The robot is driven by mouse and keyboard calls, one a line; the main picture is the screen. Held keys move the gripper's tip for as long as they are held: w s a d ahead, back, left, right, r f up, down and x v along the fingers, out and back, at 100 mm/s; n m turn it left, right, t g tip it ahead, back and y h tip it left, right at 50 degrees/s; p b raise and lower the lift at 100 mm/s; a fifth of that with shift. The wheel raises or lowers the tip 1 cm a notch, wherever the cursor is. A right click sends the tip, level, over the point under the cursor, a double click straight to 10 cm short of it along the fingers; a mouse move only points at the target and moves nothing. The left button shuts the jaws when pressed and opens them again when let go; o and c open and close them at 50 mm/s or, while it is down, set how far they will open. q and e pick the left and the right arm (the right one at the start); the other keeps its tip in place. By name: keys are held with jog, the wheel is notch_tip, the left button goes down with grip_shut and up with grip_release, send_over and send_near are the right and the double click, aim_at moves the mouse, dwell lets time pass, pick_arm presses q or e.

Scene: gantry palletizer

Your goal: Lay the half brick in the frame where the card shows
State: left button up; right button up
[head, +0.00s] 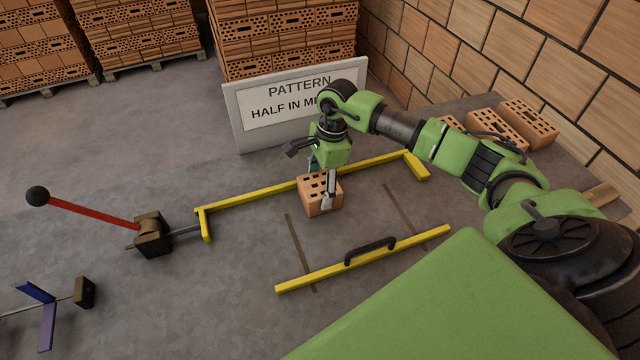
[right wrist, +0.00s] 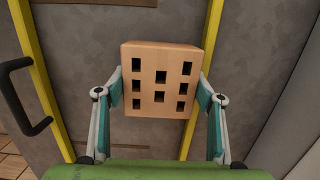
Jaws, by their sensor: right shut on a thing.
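The half brick (head: 312,200) is orange with several square holes in its top face. My right gripper (head: 323,186) is shut on it. In the right wrist view the half brick (right wrist: 160,60) sits between the two fingers (right wrist: 160,92), hole face toward the camera. It is near the middle of the yellow frame (head: 255,193), close to the back bar. I cannot tell whether it touches the floor. The pattern card (head: 285,100) stands behind the frame and reads "PATTERN HALF IN MI"; my right arm hides the rest. My left gripper is not in view.
The front yellow bar (head: 320,273) has a black handle (head: 370,250). Two thin strips lie on the floor. A red lever (head: 95,210) with a black knob stands left of the frame. More bricks (head: 528,122) lie at right by the wall. Brick pallets stand behind.

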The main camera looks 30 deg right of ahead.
jog(key=o, duration=1.3)
jog(key=shift+f, duration=0.15)
jog(key=shift+c, duration=0.2)
jog(key=o, duration=0.4)
jog(key=shift+o, duration=0.2)
jog(key=shift+r, duration=0.35)
notch_tip(320, 180, up, 12)
jog(key=d+b, duration=0.1)
jog(key=b, duration=0.1)
jog(key=shift+s+d+f, duration=0.2)
jog(key=shift+s+d, duration=0.05)
jog(key=shift+d, duration=0.15)
